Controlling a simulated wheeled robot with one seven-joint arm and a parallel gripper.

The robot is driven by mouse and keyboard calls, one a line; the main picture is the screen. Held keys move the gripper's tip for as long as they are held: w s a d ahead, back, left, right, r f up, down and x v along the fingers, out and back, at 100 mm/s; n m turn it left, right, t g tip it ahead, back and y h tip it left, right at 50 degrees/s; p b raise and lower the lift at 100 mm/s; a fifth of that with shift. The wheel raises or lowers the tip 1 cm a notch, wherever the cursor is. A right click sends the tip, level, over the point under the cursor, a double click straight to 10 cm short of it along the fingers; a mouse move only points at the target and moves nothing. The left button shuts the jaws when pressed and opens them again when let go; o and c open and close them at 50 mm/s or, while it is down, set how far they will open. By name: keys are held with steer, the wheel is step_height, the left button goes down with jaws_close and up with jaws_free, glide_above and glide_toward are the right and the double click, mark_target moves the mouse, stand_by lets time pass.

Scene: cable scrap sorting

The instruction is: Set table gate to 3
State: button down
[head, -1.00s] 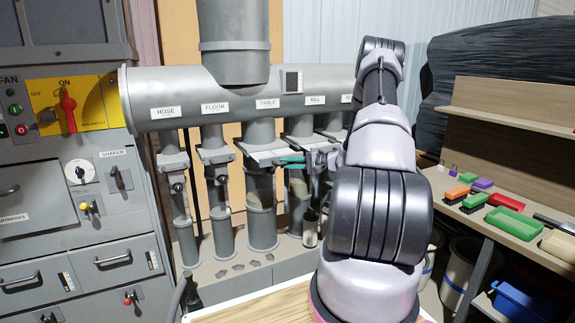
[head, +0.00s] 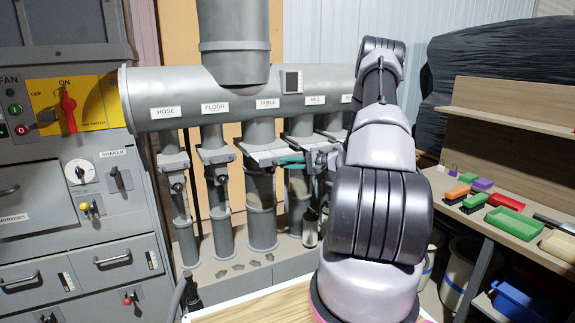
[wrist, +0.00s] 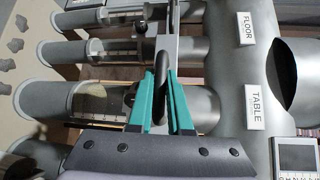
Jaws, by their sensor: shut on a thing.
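The table gate (head: 268,155) is a pale slide plate in the vertical pipe below the TABLE label (head: 267,104). The label also shows in the wrist view (wrist: 254,107). My gripper (head: 291,160) is at the right side of this gate. In the wrist view, its teal fingers (wrist: 161,82) are shut on a dark looped handle (wrist: 162,55), one finger on each side. My gripper's body hides part of the gate there. I cannot read any scale numbers on the gate in either view.
Similar gates sit on neighbouring pipes under the HOSE (head: 166,113), FLOOR (head: 215,108) and MILL (head: 315,100) labels. The mill gate is close to my gripper. A grey control cabinet (head: 85,225) stands left, and a shelf with trays (head: 515,223) stands right.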

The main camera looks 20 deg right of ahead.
steer(key=w, duration=0.3)
stand_by(0.4)
steer(key=c, duration=0.8)
jaws_free()
steer(key=shift+c, duration=0.2)
steer(key=v, duration=1)
steer(key=shift+s+d, duration=0.25)
